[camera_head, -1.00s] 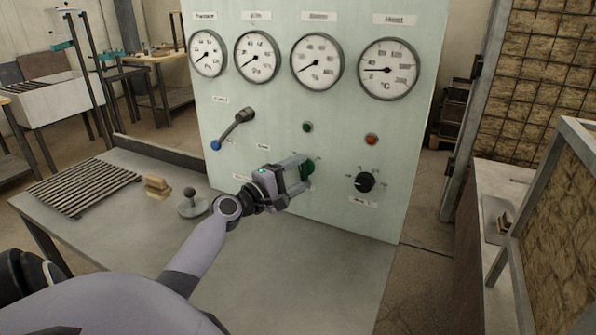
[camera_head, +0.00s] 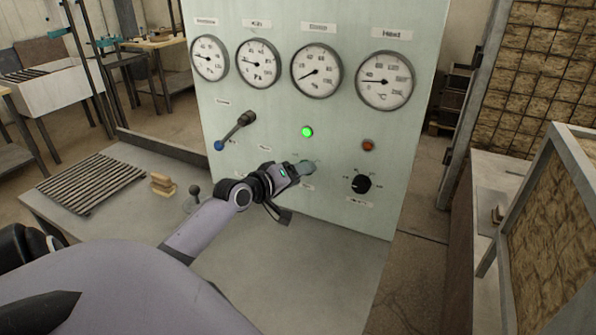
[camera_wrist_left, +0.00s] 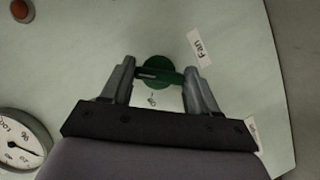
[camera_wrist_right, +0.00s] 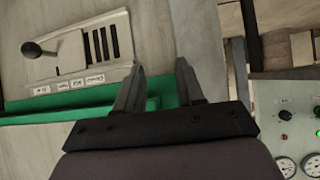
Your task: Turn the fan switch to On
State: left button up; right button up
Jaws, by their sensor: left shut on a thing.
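The fan switch is a round green knob with a raised bar, labelled "Fan" in the left wrist view (camera_wrist_left: 157,72), on the pale green control panel (camera_head: 240,110). My left gripper (camera_head: 305,169) is at the panel below the green lamp (camera_head: 307,132) and mostly hides the knob in the head view. In the left wrist view its two fingers are shut on the knob's bar, one at each end. The green lamp is lit. My right gripper (camera_wrist_right: 158,85) shows only in the right wrist view, with its fingers apart and nothing visibly held.
A black rotary knob (camera_head: 361,184) and an unlit red lamp (camera_head: 368,145) are to the right. A blue-tipped lever (camera_head: 235,130) is to the left, below several gauges. The grey table (camera_head: 130,215) bears a slatted grate (camera_head: 98,184) and a wooden block (camera_head: 162,185).

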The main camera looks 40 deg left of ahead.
pick_arm(q)
jog(key=shift+m+y, duration=0.3)
jog(key=shift+m, duration=0.2)
jog(key=o, duration=1.1)
jog(key=shift+c, duration=0.2)
jog(key=shift+s, duration=0.15)
jog(key=v, duration=0.7)
jog(key=shift+r, duration=0.15)
